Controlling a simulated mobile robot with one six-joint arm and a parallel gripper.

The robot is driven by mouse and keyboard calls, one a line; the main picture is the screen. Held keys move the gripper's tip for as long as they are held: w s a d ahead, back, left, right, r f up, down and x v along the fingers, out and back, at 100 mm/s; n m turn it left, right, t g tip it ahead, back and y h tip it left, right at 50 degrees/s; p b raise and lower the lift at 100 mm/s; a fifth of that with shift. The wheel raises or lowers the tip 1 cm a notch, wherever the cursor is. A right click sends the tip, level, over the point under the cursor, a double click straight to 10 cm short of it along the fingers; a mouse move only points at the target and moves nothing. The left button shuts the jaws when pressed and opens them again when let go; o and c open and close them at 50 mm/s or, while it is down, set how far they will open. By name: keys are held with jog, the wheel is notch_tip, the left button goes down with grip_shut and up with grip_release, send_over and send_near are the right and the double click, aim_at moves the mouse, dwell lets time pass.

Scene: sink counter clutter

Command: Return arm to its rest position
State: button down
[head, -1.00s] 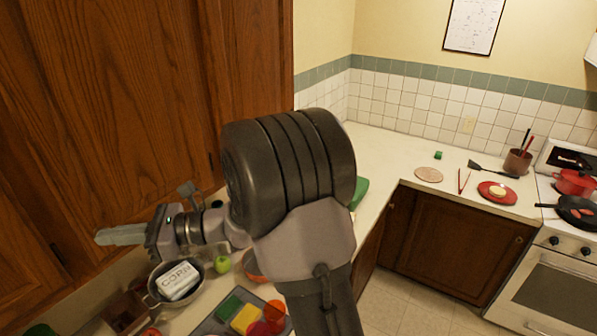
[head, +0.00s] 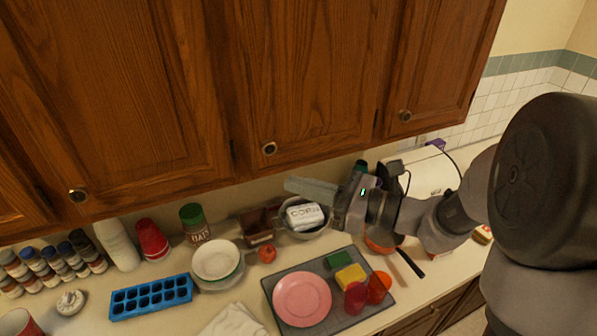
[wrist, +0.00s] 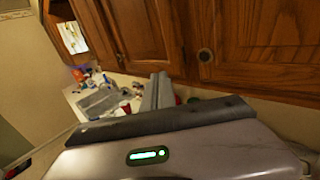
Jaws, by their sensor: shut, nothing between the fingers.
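My gripper (head: 312,190) is at the end of my folded arm in the head view, at the right of centre. Its fingers are shut and point left, with nothing between them. In the picture they overlap the lower part of the wooden cabinets, just above a white corn package (head: 304,217) in a metal pan. I cannot tell how far the fingers are from the cabinet doors. In the wrist view my gripper's fingers (wrist: 158,92) lie together in front of the cabinets. My arm's dark joint hides the right side of the head view.
Wooden cabinets (head: 290,70) hang over the counter. Below are a grey mat (head: 340,312) with a pink plate (head: 302,299), a blue ice tray (head: 151,297), stacked bowls (head: 216,262), an oats can (head: 194,223), red cups (head: 152,240) and several spice jars. A toaster-like white appliance (head: 428,172) stands behind my wrist.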

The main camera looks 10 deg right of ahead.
jog(key=s+a+f+n+g+h+b, duration=0.25)
jog(key=s+f+n+g+b, duration=0.2)
jog(key=s+f+b, duration=0.35)
jog(key=s+a+f+n+g+h+b, duration=0.2)
jog(key=s+a+f+n+g+b, duration=0.15)
jog(key=s+f+n+b, duration=0.5)
jog(key=s+d+f+n+t+h+b, duration=0.2)
jog(key=d+f+n+h+b, duration=0.1)
jog(key=f, duration=0.5)
jog(key=s+d+f+n+t+h+b, duration=0.2)
jog(key=d+f+n+h+b, duration=0.1)
jog(key=d+f+h+b, duration=0.3)
jog(key=shift+d+f+n+t+b, duration=0.35)
jog(key=shift+f+b, duration=0.55)
jog(key=shift+b, duration=0.4)
jog(key=shift+a, duration=0.1)
